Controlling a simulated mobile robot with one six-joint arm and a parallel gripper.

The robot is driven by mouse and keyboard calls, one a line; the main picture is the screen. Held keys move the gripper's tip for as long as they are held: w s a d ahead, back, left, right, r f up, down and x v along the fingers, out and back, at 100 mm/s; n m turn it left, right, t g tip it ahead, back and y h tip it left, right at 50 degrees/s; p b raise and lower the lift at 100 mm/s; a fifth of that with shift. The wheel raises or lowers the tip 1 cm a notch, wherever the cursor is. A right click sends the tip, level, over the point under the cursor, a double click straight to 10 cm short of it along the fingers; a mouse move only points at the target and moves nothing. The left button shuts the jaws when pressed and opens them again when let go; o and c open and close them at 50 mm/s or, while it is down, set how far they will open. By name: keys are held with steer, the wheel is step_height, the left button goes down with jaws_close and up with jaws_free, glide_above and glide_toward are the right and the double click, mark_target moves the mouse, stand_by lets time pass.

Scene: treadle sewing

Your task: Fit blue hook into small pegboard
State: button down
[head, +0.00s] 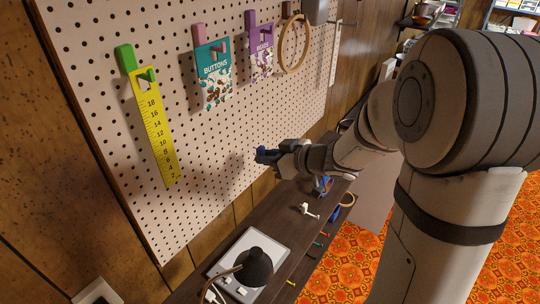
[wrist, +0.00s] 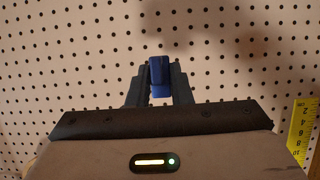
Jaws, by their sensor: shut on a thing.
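The blue hook (wrist: 159,75) is held between the two dark fingers of my gripper (wrist: 160,88) in the wrist view. In the head view the blue hook (head: 264,155) shows at the tip of my gripper (head: 276,155), in front of the lower part of the pegboard (head: 215,140). The pegboard is pale with a grid of dark holes and fills the wrist view behind the hook. I cannot tell whether the hook touches the board. The hook's back is hidden.
A yellow ruler (head: 154,130) hangs from a green hook (head: 126,58). A buttons packet (head: 212,75), a beads packet (head: 261,50) and a wooden hoop (head: 294,43) hang along the upper board. A dark lamp (head: 254,268) stands on the shelf below.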

mark_target(236, 146)
steer(key=w+a, duration=0.1)
steer(key=a, duration=0.1)
steer(key=w+a, duration=0.2)
steer(key=shift+w+a, duration=0.1)
steer(key=shift+w, duration=0.05)
steer(key=shift+p, duration=0.85)
stand_by(1.5)
steer(key=shift+w+a, duration=0.65)
steer(key=shift+a, duration=0.25)
stand_by(0.5)
steer(key=shift+w+a, duration=0.1)
steer(key=c, duration=1.2)
jaws_free()
steer(key=shift+c, duration=0.2)
